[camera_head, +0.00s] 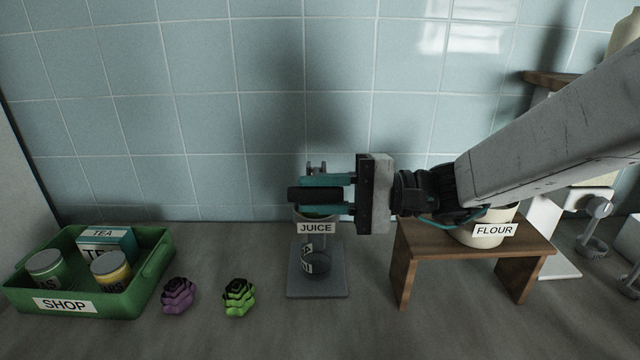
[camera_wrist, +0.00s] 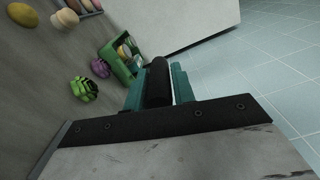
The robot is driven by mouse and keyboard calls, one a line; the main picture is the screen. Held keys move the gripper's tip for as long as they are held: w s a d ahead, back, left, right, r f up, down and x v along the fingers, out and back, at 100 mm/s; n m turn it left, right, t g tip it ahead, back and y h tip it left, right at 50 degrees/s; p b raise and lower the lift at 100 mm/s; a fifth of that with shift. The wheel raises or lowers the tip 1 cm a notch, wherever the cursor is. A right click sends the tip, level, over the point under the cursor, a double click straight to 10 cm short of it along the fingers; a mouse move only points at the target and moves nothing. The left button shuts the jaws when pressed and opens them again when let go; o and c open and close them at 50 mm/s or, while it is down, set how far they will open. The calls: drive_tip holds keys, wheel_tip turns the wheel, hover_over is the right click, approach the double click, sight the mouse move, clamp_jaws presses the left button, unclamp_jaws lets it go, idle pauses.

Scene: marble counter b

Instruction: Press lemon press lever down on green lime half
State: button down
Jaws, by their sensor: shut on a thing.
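The lemon press (camera_head: 318,285) stands on the counter in the middle of the head view, with a grey base and a JUICE label on its upper part. Its black lever handle (camera_head: 315,194) lies level across the top, pointing left. My gripper (camera_head: 304,194) comes in from the right and is shut on this handle, one teal finger above and one below in the picture. The handle (camera_wrist: 158,84) also shows between the fingers in the wrist view. I see no lime half; the press cup is partly hidden behind my gripper.
A green SHOP tray (camera_head: 142,300) with tins and a tea box stands at left. Purple (camera_head: 178,296) and green (camera_head: 238,297) rosette-like objects lie between tray and press. A wooden stand (camera_head: 400,270) with a FLOUR pot (camera_head: 484,238) is close right. The tiled wall is behind.

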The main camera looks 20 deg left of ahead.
idle(0.3)
drive_tip(key=c, duration=1.2)
unclamp_jaws()
drive_tip(key=shift+o, duration=0.2)
drive_tip(key=shift+r, duration=0.35)
wheel_tip(320, 180, up, 3)
drive_tip(key=shift+w, duration=0.1)
drive_tip(key=s+d+r, duration=0.1)
drive_tip(key=s+d, duration=0.8)
drive_tip(key=s, duration=0.4)
drive_tip(key=shift+d, duration=0.3)
drive_tip(key=shift+r, duration=0.1)
